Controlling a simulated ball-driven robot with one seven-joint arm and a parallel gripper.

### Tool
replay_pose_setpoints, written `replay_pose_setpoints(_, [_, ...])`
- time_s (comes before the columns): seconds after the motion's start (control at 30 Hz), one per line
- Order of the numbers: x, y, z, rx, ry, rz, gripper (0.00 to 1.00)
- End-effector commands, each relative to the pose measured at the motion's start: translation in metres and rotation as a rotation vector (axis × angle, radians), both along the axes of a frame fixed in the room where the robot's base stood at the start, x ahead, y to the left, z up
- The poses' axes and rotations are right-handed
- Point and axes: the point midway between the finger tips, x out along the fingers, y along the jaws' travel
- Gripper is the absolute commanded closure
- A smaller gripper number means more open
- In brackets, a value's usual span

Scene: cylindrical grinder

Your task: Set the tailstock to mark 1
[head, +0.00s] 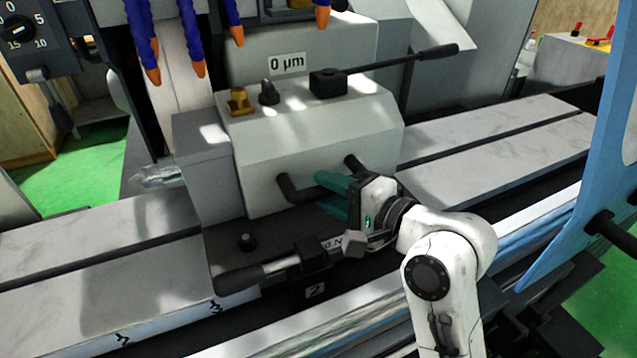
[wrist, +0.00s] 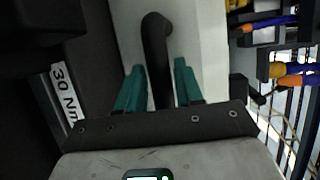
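The tailstock (head: 320,140) is a light grey block on the machine table, with a pointed metal centre (head: 158,177) at its left. A black bar handle (head: 290,188) is on its front; it also shows in the wrist view (wrist: 157,50). My gripper (head: 333,195) is at this handle. In the wrist view its teal fingers (wrist: 158,85) stand on either side of the bar, with narrow gaps visible. Marks (head: 217,306) on the table front are too small to read surely.
A "30 Nm" label (wrist: 65,92) is left in the wrist view. Blue hoses (head: 190,35) hang above. A blue panel (head: 600,150) stands right. The table right of the tailstock is clear.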

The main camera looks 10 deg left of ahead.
Motion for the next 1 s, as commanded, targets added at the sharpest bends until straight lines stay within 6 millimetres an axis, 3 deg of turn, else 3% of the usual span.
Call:
replay_pose_setpoints(0.23, [0.014,0.022,-0.005,-0.001,0.001,0.000,0.64])
replay_pose_setpoints(0.6, [0.016,0.025,-0.006,0.000,0.001,-0.001,0.65])
replay_pose_setpoints(1.0, [0.016,0.025,-0.006,0.000,0.001,-0.001,1.00])
